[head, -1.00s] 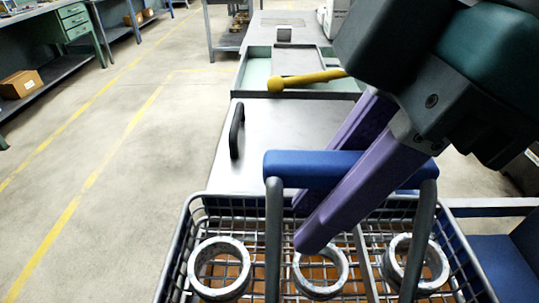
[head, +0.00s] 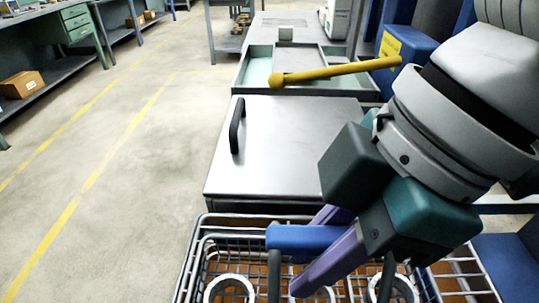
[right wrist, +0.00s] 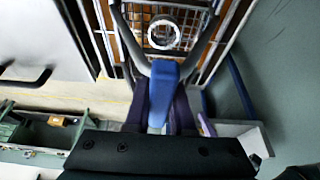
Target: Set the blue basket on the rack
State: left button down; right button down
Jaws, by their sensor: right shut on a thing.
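The basket (head: 290,238) has a blue grip bar on grey uprights and a wire body holding grey rings. It is at the bottom of the head view, cut off by the lower edge. My right gripper (head: 316,262) has purple fingers shut on the blue bar. In the right wrist view, the bar (right wrist: 162,85) lies between both fingers, with a ring and the wire floor beyond. The basket looks level. I cannot tell whether it touches anything below. No rack can be made out for certain. My left gripper is not in view.
A metal-topped cabinet (head: 275,150) with a black handle (head: 236,125) stands just beyond the basket. A blue machine (head: 405,50) stands right. Open floor (head: 130,170) lies left.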

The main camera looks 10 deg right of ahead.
jog(key=c, duration=0.8)
grip_release()
jog(key=shift+o, duration=0.2)
jog(key=shift+d+r, duration=0.15)
jog(key=shift+r, duration=0.25)
jog(key=p+v, duration=0.2)
jog(key=v, duration=0.9)
jog(key=shift+s+r, duration=0.1)
jog(key=shift+r, duration=0.05)
